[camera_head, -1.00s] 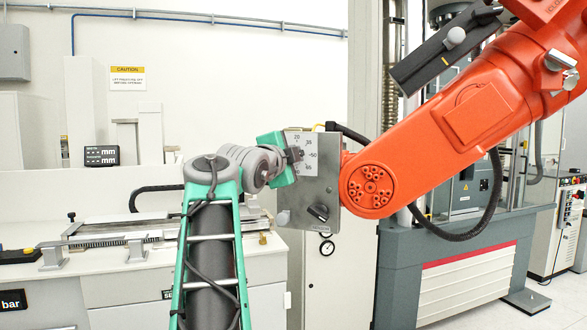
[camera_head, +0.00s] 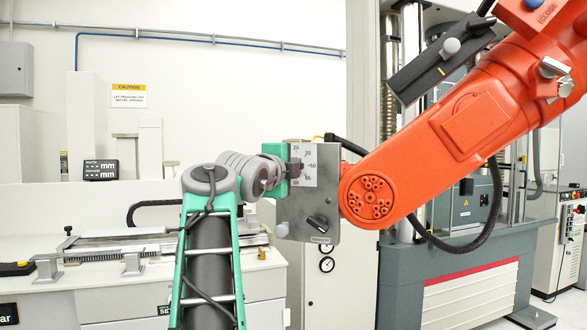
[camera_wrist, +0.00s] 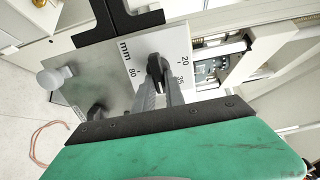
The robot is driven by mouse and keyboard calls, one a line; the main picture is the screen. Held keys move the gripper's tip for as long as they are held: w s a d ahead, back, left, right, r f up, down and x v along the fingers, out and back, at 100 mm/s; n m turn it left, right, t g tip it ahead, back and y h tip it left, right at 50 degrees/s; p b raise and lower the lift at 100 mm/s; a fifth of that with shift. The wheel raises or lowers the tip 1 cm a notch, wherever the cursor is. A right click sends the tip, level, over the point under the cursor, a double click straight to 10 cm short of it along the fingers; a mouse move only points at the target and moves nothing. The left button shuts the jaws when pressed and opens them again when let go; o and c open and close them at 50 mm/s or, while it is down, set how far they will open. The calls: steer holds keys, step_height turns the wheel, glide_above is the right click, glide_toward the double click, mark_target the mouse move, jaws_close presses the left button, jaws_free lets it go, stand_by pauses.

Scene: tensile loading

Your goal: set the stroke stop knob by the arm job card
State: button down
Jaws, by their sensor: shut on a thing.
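The stroke stop knob (camera_wrist: 155,68) is a dark knob on a white dial plate (camera_wrist: 178,52) marked in mm, with numbers such as 20, 35 and 80 showing. The dial plate (camera_head: 309,165) is fixed on a grey metal panel (camera_head: 318,212) at the end of the orange arm (camera_head: 440,150). My gripper (camera_wrist: 158,82) is shut on the knob, its grey fingers to either side of it. In the head view, my gripper (camera_head: 290,166) covers the knob and part of the scale, so the exact setting cannot be read. No job card is legible.
A second black knob (camera_head: 318,222) and a light round knob (camera_head: 282,230) sit lower on the panel. A black hose (camera_head: 450,248) hangs under the orange arm. A bench with a rail device (camera_head: 110,260) stands at left.

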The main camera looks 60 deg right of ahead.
steer(key=c, duration=1.4)
jaws_free()
steer(key=shift+a, duration=0.1)
steer(key=a+b, duration=0.1)
steer(key=a, duration=0.6)
steer(key=shift+s+a, duration=0.3)
steer(key=shift+s, duration=0.1)
